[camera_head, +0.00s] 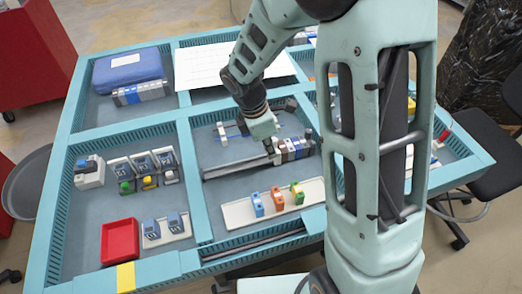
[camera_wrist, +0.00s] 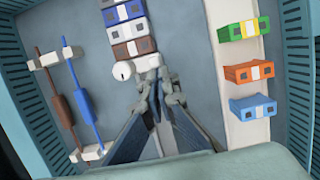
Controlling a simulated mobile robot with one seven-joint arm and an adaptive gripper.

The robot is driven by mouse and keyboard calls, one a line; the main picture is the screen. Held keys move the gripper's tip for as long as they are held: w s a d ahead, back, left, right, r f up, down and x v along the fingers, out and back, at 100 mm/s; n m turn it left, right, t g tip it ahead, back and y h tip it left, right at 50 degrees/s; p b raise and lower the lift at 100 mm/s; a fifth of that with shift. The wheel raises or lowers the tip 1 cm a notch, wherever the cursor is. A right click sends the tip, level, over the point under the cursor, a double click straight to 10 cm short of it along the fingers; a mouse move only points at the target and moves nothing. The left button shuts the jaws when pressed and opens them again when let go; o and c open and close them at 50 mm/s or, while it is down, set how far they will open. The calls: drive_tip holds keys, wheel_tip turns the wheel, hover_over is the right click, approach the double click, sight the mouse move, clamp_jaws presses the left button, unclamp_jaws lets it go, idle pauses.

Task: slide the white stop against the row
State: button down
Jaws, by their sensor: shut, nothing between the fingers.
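The row of blue, white and brown modules (camera_wrist: 131,28) stands at the top of the wrist view; it also shows mid-table in the head view (camera_head: 292,149). The white stop (camera_wrist: 123,71), with a round face and a dark spot, sits at the near end of the row, right by the last brown module (camera_wrist: 133,48). I see little or no gap between them. My gripper (camera_wrist: 160,82) is shut and empty, its fingertips low beside the stop. Whether they touch it is unclear. In the head view my gripper (camera_head: 268,139) is over the rail (camera_head: 235,167) at the row's left end.
A white strip (camera_wrist: 262,135) with green, orange and blue modules lies right of my gripper in the wrist view. Brown and blue rods (camera_wrist: 83,100) on white supports stand left. Ribbed compartment walls (camera_wrist: 300,60) bound the area. A red tray (camera_head: 120,241) is at front left.

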idle(0.4)
drive_tip(key=s+a+r, duration=0.2)
drive_tip(key=a+r, duration=0.4)
drive_tip(key=r, duration=0.4)
drive_tip(key=x, duration=1)
drive_tip(key=shift+w+a+f, duration=0.2)
drive_tip(key=shift+f, duration=0.1)
drive_tip(key=d, duration=0.2)
drive_tip(key=w+d+p, duration=0.1)
drive_tip(key=shift+d+r, duration=0.15)
drive_tip(key=shift+r, duration=0.15)
drive_tip(key=shift+d, duration=0.25)
drive_tip(key=shift+w+d, duration=0.2)
drive_tip(key=shift+d, duration=0.3)
